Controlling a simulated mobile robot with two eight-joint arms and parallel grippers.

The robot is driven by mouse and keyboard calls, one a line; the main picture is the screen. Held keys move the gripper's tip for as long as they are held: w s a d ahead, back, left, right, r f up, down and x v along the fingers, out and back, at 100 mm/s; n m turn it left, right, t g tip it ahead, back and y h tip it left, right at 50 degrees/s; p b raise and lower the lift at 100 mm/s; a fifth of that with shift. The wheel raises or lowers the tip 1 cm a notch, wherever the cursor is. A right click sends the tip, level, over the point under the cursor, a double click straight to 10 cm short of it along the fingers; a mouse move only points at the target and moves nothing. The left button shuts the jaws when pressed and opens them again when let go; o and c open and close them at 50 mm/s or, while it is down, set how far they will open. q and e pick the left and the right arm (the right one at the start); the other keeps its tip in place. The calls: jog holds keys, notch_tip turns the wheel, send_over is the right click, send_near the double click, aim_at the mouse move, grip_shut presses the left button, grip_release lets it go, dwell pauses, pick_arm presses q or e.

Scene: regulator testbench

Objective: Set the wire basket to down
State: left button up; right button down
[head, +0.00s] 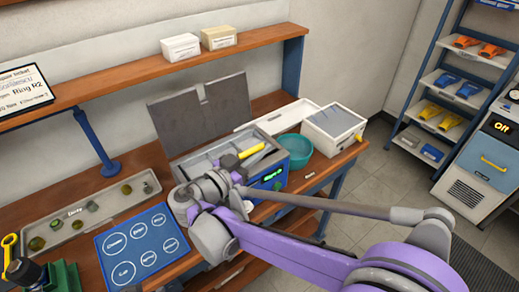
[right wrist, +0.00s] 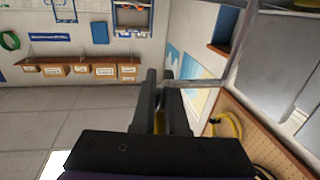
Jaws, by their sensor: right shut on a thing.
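The wire basket is at the blue bath unit (head: 298,150) on the bench, whose grey lid stands open behind it. A yellow grip (head: 251,151), which looks like the basket's handle, shows above the bath's opening. The basket's mesh is hard to make out, so I cannot tell how deep it sits. My right gripper (right wrist: 156,95) is shut, with a bit of yellow between its fingers and a grey bar (right wrist: 203,83) running off to the right. In the head view my own wrist mostly hides its fingers, in front of the bath. My left gripper is not in view.
A teal bowl (head: 291,149) and a white open-topped box (head: 334,128) stand right of the bath. A blue mat with circles (head: 143,247) and a tray of small parts (head: 75,222) lie left. The raised lid (head: 203,112) stands close behind.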

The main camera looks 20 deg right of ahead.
dwell(0.8)
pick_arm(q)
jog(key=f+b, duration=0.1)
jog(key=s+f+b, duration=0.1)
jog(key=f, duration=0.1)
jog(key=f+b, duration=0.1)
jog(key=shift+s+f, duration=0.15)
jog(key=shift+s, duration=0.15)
pick_arm(e)
notch_tip(320, 180, down, 7)
jog(key=c, duration=1)
grip_release()
jog(key=shift+s, duration=0.1)
jog(key=shift+o, duration=0.2)
